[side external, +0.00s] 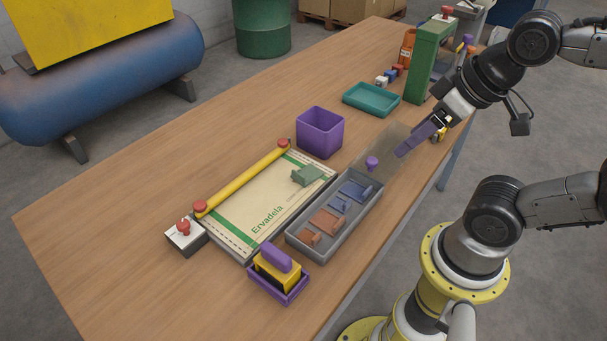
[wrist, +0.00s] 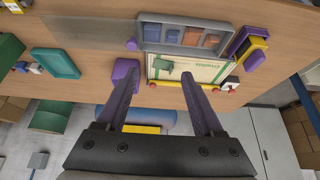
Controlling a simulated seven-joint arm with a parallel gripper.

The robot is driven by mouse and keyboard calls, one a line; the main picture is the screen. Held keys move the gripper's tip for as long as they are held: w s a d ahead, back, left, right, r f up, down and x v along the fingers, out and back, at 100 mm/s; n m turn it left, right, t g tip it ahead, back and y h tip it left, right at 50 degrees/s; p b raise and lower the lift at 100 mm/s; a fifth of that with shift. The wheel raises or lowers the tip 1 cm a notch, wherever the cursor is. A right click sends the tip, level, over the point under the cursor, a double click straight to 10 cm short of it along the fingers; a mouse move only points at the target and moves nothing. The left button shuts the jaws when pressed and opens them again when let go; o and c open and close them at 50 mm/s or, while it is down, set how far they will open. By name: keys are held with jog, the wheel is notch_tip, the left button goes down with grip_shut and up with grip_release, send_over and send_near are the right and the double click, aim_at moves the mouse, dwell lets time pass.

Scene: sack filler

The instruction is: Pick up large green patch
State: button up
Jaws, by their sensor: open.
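The large green patch (side external: 307,176) lies on the printed paper sack (side external: 262,205), near the sack's right end in the side view. It has a raised grip on top. In the wrist view the green patch (wrist: 163,66) shows small and distant between my two fingers. My gripper (side external: 408,148) is open and empty, with purple fingers, held in the air to the right of the sack and well apart from the patch. The fingers also show in the wrist view (wrist: 157,72).
A grey tray (side external: 296,238) with blue and reddish patches lies beside the sack. A purple bin (side external: 320,132) stands behind it. A yellow bar (side external: 245,178) runs along the sack's far edge. A teal tray (side external: 371,99) and green post (side external: 427,65) stand farther right. The left table area is clear.

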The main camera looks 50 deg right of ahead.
jog(key=shift+o, duration=0.8)
jog(key=w+r+m, duration=0.5)
jog(key=w+m, duration=0.1)
jog(key=m, duration=0.6)
jog(key=m+g, duration=0.6)
jog(key=m, duration=0.2)
send_over(300, 176)
jog(key=d, duration=0.1)
jog(key=f, duration=1.7)
jog(key=shift+w+d, duration=0.1)
jog(key=shift+w, duration=0.25)
jog(key=shift+a+f, duration=0.15)
jog(key=shift+f, duration=1.3)
jog(key=shift+a+f, duration=0.1)
jog(key=shift+f, duration=1.35)
